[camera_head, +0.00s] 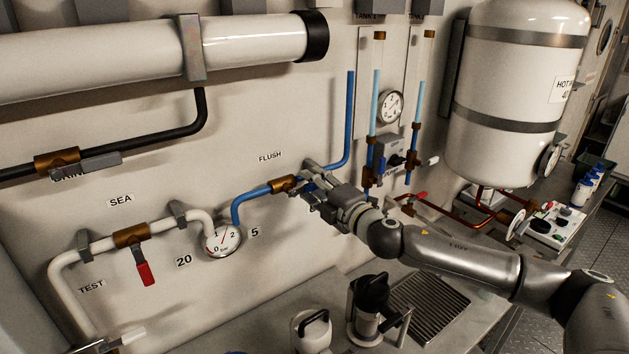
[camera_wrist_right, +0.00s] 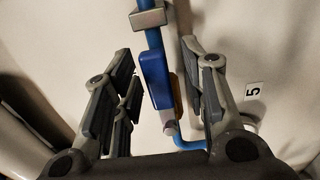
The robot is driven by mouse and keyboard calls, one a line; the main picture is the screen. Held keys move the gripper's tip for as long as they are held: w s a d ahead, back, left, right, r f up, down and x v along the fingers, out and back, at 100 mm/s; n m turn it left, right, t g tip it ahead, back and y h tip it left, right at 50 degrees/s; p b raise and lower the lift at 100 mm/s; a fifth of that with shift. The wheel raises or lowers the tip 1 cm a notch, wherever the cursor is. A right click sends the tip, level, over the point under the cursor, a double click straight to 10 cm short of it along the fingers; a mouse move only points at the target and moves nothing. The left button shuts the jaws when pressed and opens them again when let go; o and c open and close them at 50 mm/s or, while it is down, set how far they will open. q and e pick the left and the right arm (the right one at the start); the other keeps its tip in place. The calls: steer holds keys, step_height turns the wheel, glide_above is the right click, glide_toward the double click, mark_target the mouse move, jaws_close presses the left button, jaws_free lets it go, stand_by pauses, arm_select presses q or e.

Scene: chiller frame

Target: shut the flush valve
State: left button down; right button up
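The flush valve's brass body (camera_head: 284,184) sits on the blue pipe below the FLUSH label (camera_head: 270,156). Its handle is mostly hidden by my right gripper in the head view. In the right wrist view the blue handle (camera_wrist_right: 154,78) lies roughly in line with the pipe, with a sliver of brass (camera_wrist_right: 177,93) behind it. My right gripper (camera_head: 312,187) is at the valve; in the wrist view its fingers (camera_wrist_right: 160,82) are spread on both sides of the handle, with visible gaps. My left gripper is out of view.
The sea valve's red handle (camera_head: 145,273) hangs down at the left. A pressure gauge (camera_head: 222,240) is below the flush line. A dark-topped jug (camera_head: 369,300) and a white container (camera_head: 312,330) stand on the counter below. Tank sight tubes (camera_head: 374,95) rise at the right.

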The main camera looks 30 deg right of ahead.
steer(key=c, duration=0.8)
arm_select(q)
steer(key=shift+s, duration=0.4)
arm_select(e)
jaws_close()
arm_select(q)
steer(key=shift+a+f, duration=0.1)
arm_select(e)
steer(key=shift+f, duration=0.1)
